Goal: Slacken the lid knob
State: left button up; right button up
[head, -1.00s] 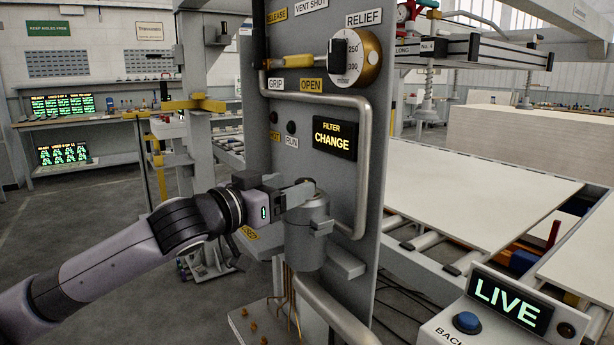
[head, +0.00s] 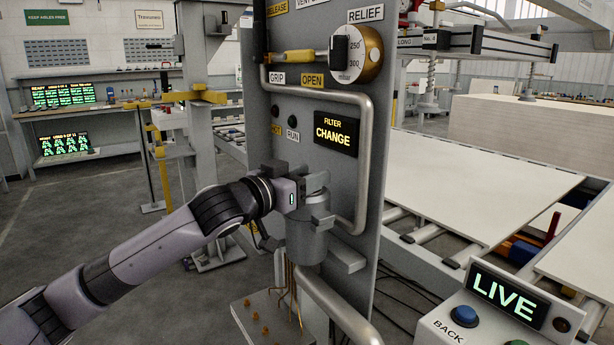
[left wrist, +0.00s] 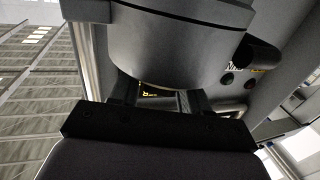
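The grey filter canister (head: 308,240) stands upright on the front of the grey panel (head: 285,105), below the FILTER CHANGE sign (head: 335,134). My left gripper (head: 318,186) is at the top of the canister, level with its lid. The lid knob is hidden behind the fingers in the head view. In the left wrist view, the dark round canister (left wrist: 180,45) fills the upper middle. My left fingers (left wrist: 160,100) stand apart just below its edge there. I cannot tell whether they press on the knob. My right gripper is not in view.
A bent grey pipe (head: 367,150) runs down the panel right of the canister. A dial (head: 371,52) and a yellow-ended lever (head: 300,57) sit above. Thin copper-coloured strands (head: 290,285) hang below the canister. A control box with a LIVE display (head: 509,297) stands at lower right.

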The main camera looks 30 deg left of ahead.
pick_arm(q)
jog(key=shift+c, duration=1.4)
jog(key=shift+n+y, duration=0.3)
jog(key=shift+y, duration=0.1)
jog(key=n+y, duration=0.3)
jog(key=y, duration=0.1)
jog(key=shift+d+y, duration=0.1)
jog(key=shift+y, duration=0.2)
jog(key=shift+n+g+y+p, duration=0.2)
jog(key=shift+n+g+y, duration=0.2)
jog(key=shift+n+y, duration=0.65)
jog(key=shift+n+g+y+p, duration=0.2)
jog(key=shift+n+g+y, duration=0.3)
jog(key=shift+y, duration=0.95)
jog(key=o, duration=1)
jog(key=shift+c, duration=0.2)
